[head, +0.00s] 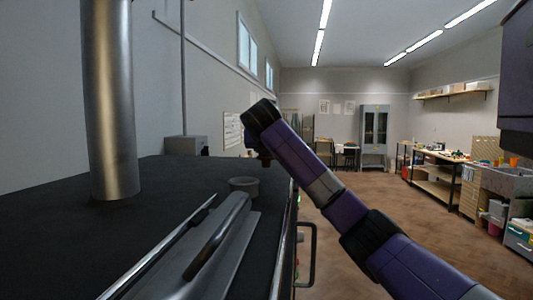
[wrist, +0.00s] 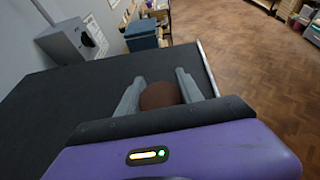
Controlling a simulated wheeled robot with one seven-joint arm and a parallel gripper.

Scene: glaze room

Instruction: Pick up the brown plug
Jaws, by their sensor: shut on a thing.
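The brown plug (wrist: 160,96) is round and sits between the two grey fingers of my gripper (wrist: 160,77) in the wrist view. My gripper is shut on it, one finger on each side. The dark flat top (wrist: 75,95) lies below and beyond them. In the head view my purple arm reaches to the right edge of this top, and its end mostly hides the gripper and plug. I cannot tell the exact gap between the plug and the top.
A short grey ring (head: 244,186) stands on the dark top, left of my arm. A metal pipe (head: 110,110) rises at the left. A grey lid-like part with a handle (head: 220,235) lies in front. A grey box (wrist: 72,40) stands by the wall. Open floor (head: 345,235) lies to the right.

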